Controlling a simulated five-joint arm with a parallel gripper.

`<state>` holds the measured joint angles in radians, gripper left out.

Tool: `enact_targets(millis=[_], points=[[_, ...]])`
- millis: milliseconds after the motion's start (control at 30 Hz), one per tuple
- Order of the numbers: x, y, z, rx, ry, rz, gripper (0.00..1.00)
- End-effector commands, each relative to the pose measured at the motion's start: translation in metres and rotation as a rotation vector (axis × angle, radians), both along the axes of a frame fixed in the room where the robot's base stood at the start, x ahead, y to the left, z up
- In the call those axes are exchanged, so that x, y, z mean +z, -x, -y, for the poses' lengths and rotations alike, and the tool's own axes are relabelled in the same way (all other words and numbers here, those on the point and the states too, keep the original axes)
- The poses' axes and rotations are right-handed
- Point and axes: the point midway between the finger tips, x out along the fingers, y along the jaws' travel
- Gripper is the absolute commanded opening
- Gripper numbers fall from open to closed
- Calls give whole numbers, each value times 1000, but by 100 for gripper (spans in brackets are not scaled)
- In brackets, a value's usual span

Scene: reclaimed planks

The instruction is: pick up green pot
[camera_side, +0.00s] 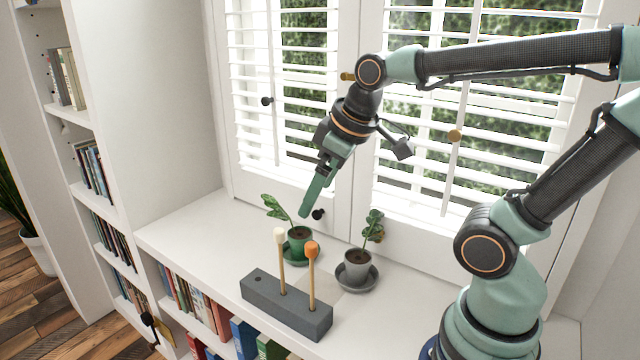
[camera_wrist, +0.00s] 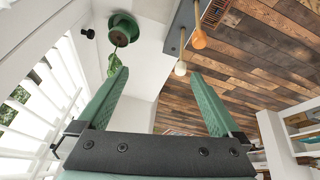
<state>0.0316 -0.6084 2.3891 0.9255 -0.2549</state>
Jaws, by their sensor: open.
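The green pot (camera_side: 299,240) holds a small leafy plant and stands upright on a green saucer on the white sill, near the window. It also shows at the top of the wrist view (camera_wrist: 122,28), beyond the fingers, with its leaf near the left fingertip. My gripper (camera_side: 305,214) is above the sill, pointing down, just over the green pot in the side view. Its two green fingers are apart and empty in the wrist view (camera_wrist: 158,75). The exact gap between fingertips and pot cannot be told.
A grey pot (camera_side: 360,262) with a plant stands on a grey saucer to the right. A dark grey block (camera_side: 285,305) in front holds two upright sticks, one cream-tipped (camera_side: 279,236) and one orange-tipped (camera_side: 312,250). Window shutters (camera_side: 280,100) rise behind. The sill's left part is clear.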

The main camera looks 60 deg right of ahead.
Motion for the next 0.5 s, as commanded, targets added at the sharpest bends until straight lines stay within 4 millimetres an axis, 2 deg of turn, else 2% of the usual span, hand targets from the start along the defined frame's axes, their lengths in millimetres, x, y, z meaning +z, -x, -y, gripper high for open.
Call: enact_targets(millis=[267, 500], points=[[-6, -54, 32, 512, 213, -159, 100], [-32, -99, 67, 992, 322, -271, 100]])
